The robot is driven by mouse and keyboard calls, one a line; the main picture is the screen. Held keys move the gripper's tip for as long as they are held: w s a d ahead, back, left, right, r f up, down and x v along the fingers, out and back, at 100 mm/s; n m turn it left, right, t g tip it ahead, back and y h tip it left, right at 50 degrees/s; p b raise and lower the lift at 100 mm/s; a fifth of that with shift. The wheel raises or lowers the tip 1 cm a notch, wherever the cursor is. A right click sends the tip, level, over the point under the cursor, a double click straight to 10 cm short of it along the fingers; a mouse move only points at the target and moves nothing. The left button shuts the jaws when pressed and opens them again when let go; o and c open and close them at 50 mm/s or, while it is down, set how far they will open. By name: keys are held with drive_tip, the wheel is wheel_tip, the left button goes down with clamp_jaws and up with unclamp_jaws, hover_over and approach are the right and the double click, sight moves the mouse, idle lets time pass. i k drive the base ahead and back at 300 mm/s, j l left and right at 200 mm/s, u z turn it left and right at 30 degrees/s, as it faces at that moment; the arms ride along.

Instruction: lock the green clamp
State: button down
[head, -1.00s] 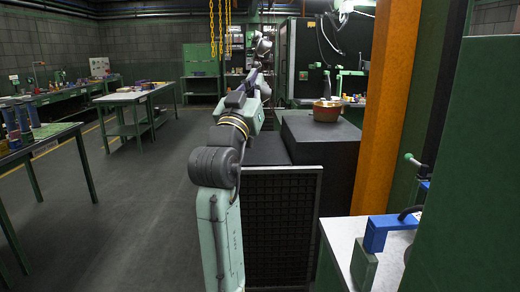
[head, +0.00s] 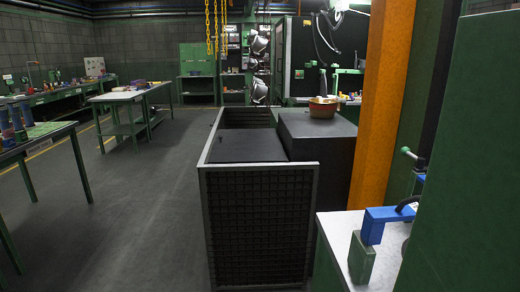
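My gripper and arm are not in view. At the lower right, a blue frame-shaped part (head: 388,222) stands over a pale worktop, with a green block (head: 362,258) at its left end. Above it, a green rod with a pale rounded end (head: 410,154) sticks out beside the green panel. I cannot tell whether either green part belongs to the green clamp, or whether a clamp is locked. The large green panel hides what lies to the right.
A dark mesh-fronted bin (head: 258,225) stands ahead, beside a black box (head: 318,130) bearing a copper-coloured pot (head: 322,108). An orange post (head: 380,100) rises at right. Metal pots (head: 259,90) hang at the back. The floor (head: 140,220) at left is clear between the tables and bin.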

sight(419, 168)
drive_tip(key=i+j+z, duration=0.15)
drive_tip(key=j+z, duration=0.2)
drive_tip(key=z, duration=0.15)
drive_tip(key=i+j+z, duration=0.1)
drive_tip(key=j+z, duration=0.85)
drive_tip(key=i+j+z, duration=0.15)
drive_tip(key=i+z, duration=0.25)
drive_tip(key=i+j+z, duration=0.25)
drive_tip(key=z, duration=0.2)
drive_tip(key=i, duration=0.05)
